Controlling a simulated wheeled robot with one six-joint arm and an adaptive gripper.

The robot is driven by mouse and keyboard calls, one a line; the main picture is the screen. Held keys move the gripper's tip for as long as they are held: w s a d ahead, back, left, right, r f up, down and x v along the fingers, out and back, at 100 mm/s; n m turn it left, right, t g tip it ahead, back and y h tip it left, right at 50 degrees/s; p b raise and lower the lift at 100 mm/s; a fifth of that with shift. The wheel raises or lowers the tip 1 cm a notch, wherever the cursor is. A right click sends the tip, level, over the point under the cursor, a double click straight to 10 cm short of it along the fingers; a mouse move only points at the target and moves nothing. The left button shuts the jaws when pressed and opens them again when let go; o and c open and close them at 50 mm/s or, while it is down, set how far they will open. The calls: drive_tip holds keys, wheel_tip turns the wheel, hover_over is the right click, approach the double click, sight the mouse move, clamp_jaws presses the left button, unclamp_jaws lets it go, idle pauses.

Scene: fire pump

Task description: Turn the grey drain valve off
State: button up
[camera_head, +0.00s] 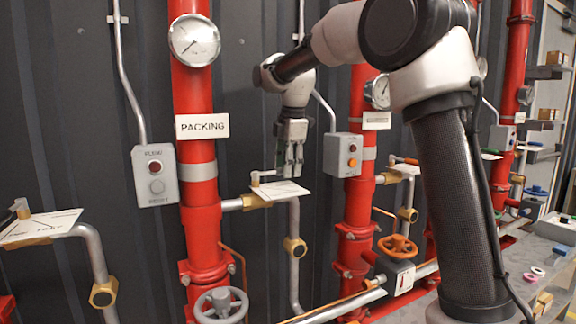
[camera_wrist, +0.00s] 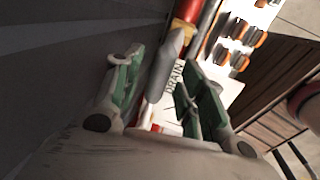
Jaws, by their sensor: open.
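The drain valve with a pale grey lever (camera_head: 264,174) sits on the brass-fitted branch of the middle red pipe, with a white tag beside it. In the wrist view the grey lever (camera_wrist: 163,68) runs between my two fingers, and a label reading DRAIN (camera_wrist: 175,78) lies beside it. My gripper (camera_head: 289,168) points down just above the tag, close to the lever. My gripper (camera_wrist: 160,72) is open, its green-padded fingers on either side of the lever. I cannot tell if either finger touches it.
A grey control box (camera_head: 342,155) hangs right of my gripper, another box (camera_head: 155,175) to the left. The red pipe with the PACKING sign (camera_head: 202,126) stands left of the valve. An orange handwheel (camera_head: 398,247) and a grey handwheel (camera_head: 221,305) are lower down.

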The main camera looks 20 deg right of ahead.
clamp_jaws()
drive_tip(key=shift+s, duration=0.15)
drive_tip(key=s+a+m+g+h, duration=0.1)
drive_tip(key=s+a+m, duration=0.7)
drive_tip(key=m, duration=1)
drive_tip(key=shift+s+g+h, duration=0.4)
drive_tip(key=shift+s+h, duration=0.4)
drive_tip(key=shift+s, duration=0.55)
drive_tip(key=shift+a+r, duration=0.1)
unclamp_jaws()
